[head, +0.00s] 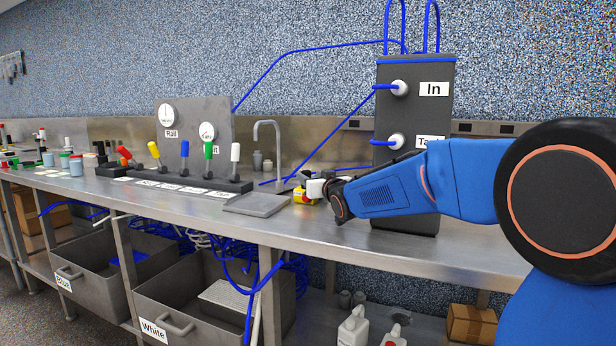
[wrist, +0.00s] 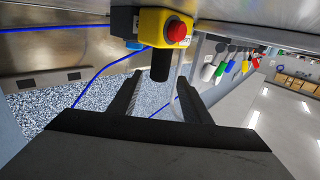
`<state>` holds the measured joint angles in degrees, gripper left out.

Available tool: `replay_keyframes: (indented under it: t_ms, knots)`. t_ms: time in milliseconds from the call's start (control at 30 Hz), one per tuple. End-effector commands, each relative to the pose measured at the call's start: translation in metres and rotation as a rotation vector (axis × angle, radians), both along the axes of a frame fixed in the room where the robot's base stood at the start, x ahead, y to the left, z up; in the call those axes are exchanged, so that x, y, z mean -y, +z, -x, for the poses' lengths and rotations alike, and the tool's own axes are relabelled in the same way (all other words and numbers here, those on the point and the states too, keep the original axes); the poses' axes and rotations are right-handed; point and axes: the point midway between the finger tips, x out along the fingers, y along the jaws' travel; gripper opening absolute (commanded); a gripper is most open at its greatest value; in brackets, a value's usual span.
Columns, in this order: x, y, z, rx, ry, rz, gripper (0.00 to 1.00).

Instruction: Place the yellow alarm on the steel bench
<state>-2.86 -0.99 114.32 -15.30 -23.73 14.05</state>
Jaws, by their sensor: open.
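The yellow alarm (head: 299,197) is a small yellow box on the steel bench (head: 345,228), just right of the flat grey plate. In the wrist view, which is upside down, the alarm (wrist: 151,26) shows a red button, a black side and a black cylinder pointing towards me. It appears to rest on the bench surface at the top of that view. My gripper (head: 316,187) is right beside the alarm. In the wrist view my gripper (wrist: 160,95) is open, with the black cylinder just beyond and between its fingertips. Nothing is held. My gripper partly hides the alarm in the head view.
A grey plate (head: 256,204) and a tap (head: 276,145) stand near the alarm. A dark tower (head: 411,200) labelled "In" rises behind my arm. A panel with coloured levers (head: 199,125) stands to the left. Blue tubing crosses behind. The front bench strip is clear.

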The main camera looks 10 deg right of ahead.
Motion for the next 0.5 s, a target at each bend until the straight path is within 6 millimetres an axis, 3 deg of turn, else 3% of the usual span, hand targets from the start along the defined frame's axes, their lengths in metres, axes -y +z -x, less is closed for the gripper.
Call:
replay_keyframes:
  t_ms: [200, 500]
  knots:
    - [0.006, 0.0, 0.038, 0.0, 0.0, 0.001, 0.44]
    - [0.012, 0.002, 0.073, 0.004, 0.0, 0.0, 0.44]
